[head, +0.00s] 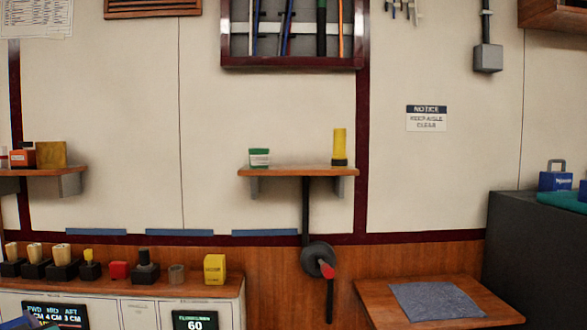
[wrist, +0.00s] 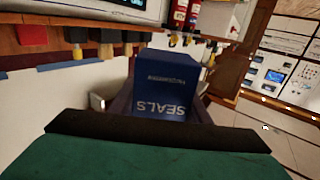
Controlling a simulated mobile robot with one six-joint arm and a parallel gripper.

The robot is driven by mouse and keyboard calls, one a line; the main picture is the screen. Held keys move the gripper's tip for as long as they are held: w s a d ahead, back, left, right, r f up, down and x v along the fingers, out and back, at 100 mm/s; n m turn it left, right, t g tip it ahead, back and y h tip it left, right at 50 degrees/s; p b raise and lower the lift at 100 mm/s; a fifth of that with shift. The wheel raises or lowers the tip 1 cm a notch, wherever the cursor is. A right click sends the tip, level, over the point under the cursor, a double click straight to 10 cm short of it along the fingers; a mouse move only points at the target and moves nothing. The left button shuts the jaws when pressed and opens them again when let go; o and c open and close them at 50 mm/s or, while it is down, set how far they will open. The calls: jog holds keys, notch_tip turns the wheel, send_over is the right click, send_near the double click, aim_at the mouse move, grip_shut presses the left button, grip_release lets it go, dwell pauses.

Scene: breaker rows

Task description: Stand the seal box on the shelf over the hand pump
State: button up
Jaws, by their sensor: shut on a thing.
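The seal box (wrist: 165,83) is a dark blue box with "SEALS" on it, in the middle of the wrist view. My gripper (wrist: 152,103) is shut on it, one finger at each side. The wrist picture is upside down, and so is the lettering, so the box looks roughly upright. In the head view the shelf (head: 285,171) is a narrow wooden board on the wall. The hand pump (head: 317,260), a dark round body with a red part, hangs below it on a black pipe. My gripper and the seal box cannot be made out clearly in the head view.
A green-and-white box (head: 259,158) stands on the shelf's left part and a yellow torch-like thing (head: 340,147) near its right end. The board between them is bare. A counter (head: 130,286) with several small things is lower left; a wooden table (head: 375,298) with a grey cloth is lower right.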

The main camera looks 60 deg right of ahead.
jog(key=s+d+r+m+g+h+p, duration=0.25)
jog(key=s+d+r+h+p, duration=0.2)
jog(key=d, duration=0.55)
jog(key=s+d+r+m+g+h+p, duration=0.1)
jog(key=s+d+r+m+h+p, duration=0.4)
jog(key=d, duration=0.6)
jog(key=s+d+r+m+g+h+p, duration=0.1)
jog(key=s+d+r+g+h, duration=0.15)
jog(key=d+r, duration=0.6)
jog(key=s+d+r+m+g+h+p, duration=0.5)
jog(key=s+d+r+p, duration=0.9)
jog(key=s+d+r, duration=1.1)
jog(key=m+g, duration=0.1)
jog(key=g, duration=0.2)
jog(key=shift+s+r+m, duration=0.2)
jog(key=shift+s+m, duration=0.05)
jog(key=shift+m, duration=0.1)
jog(key=p+x, duration=0.1)
jog(key=x, duration=0.4)
jog(key=p+x, duration=0.2)
jog(key=x, duration=0.2)
jog(key=f+p+x, duration=0.1)
jog(key=x, duration=0.4)
jog(key=shift+s+d+f, duration=0.1)
jog(key=shift+d, duration=0.25)
